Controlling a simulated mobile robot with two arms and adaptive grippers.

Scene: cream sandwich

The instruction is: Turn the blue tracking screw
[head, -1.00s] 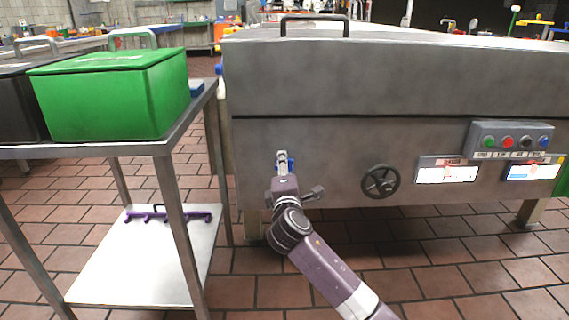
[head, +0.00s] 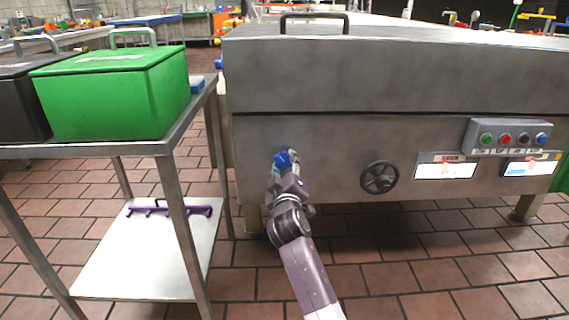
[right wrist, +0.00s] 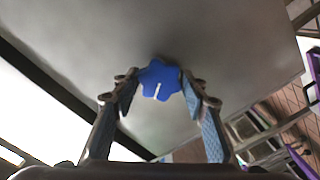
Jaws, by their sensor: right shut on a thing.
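The blue tracking screw (head: 282,160) is a lobed knob on the lower left of the machine's steel front panel. In the right wrist view the screw (right wrist: 160,80) sits between my fingertips, with a white mark on its face. My right gripper (head: 287,162) is at the screw; in the wrist view its two fingers (right wrist: 160,88) close on the screw from both sides. The fingers partly hide the screw in the head view. My left gripper is in neither view.
A black handwheel (head: 380,177) and a panel of coloured buttons (head: 512,138) are on the machine front to the right. A metal cart (head: 168,150) with a green box (head: 115,95) stands left. A purple rack (head: 168,211) lies on its lower shelf.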

